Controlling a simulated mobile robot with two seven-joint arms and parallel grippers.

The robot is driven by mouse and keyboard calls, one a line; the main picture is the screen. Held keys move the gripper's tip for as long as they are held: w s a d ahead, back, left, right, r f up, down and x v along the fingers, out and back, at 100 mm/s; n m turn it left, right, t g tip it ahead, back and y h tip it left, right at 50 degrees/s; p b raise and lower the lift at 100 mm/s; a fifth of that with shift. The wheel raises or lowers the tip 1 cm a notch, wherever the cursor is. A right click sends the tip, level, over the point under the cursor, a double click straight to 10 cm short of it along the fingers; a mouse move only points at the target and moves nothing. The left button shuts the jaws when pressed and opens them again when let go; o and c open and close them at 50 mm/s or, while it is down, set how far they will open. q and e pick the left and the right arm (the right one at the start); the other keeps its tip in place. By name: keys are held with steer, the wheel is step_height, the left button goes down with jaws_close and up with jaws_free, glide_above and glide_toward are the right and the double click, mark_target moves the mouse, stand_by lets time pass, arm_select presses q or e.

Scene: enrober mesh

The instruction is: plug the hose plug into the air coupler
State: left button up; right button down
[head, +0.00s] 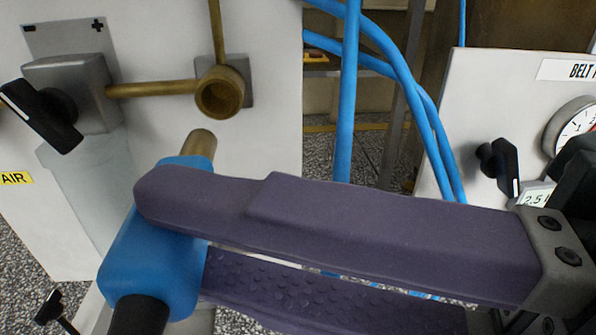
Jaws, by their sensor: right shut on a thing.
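The hose plug (150,262) is a blue body with a brass tip (199,144) and a black lower end. My right gripper (180,232), with purple-grey fingers reaching in from the right, is shut on the blue body. The plug is tilted, its brass tip pointing up and slightly right. The air coupler (219,92) is a round brass socket on the white panel, at the end of a brass pipe. The brass tip appears just below the coupler's mouth, with a visible gap between them. The fingers hide part of the plug. My left gripper is not in view.
A regulator block with a black handle (42,115) and a yellow AIR label (15,178) are on the left panel (270,150). Blue hoses (349,90) hang behind my right gripper. A second panel (480,95) with a gauge (577,126) and black knob stands at right.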

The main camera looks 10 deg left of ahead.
mark_target(214, 150)
steer(key=shift+w+a+r, duration=0.1)
steer(key=shift+w+a, duration=0.2)
steer(key=shift+w, duration=0.65)
steer(key=shift+w+a, duration=0.25)
steer(key=shift+w, duration=0.7)
steer(key=shift+p, duration=0.3)
steer(key=shift+p, duration=0.3)
steer(key=shift+p, duration=0.3)
steer(key=shift+w+a, duration=0.25)
steer(key=shift+w, duration=0.55)
stand_by(0.3)
steer(key=shift+w+a+b, duration=0.2)
steer(key=shift+w+b, duration=0.1)
steer(key=shift+w, duration=0.4)
steer(key=shift+w+a+b, duration=0.2)
steer(key=shift+w+b, duration=0.1)
steer(key=shift+w, duration=0.4)
